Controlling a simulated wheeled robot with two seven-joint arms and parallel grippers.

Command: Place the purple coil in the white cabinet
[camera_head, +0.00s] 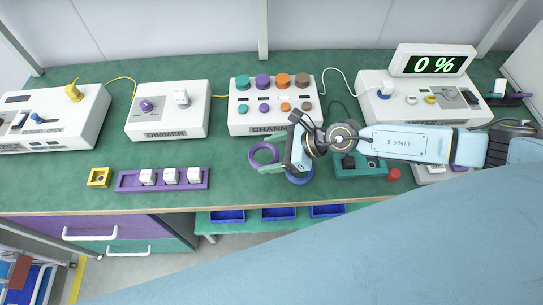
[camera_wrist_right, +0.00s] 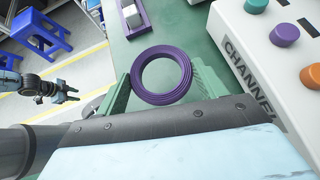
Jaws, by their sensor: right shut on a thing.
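The purple coil (camera_head: 263,153) is a ring held level between the green fingers of my right gripper (camera_head: 276,156), which is shut on it over the worktop. In the right wrist view, the coil (camera_wrist_right: 160,97) sits between the two fingers (camera_wrist_right: 164,92), its middle hole open. I cannot tell how far the coil is above the worktop. Small dark arm parts (camera_wrist_right: 40,88) at the left of the wrist view may be my left arm; its jaw state is unclear. No cabinet in view is clearly the white one.
A blue ring (camera_head: 299,179) lies under my right wrist. The channel box (camera_head: 247,124) stands close behind the gripper. A purple rack (camera_head: 187,186) with white blocks and a yellow block (camera_head: 98,177) are left. Drawers (camera_head: 107,231) with white handles are below the worktop.

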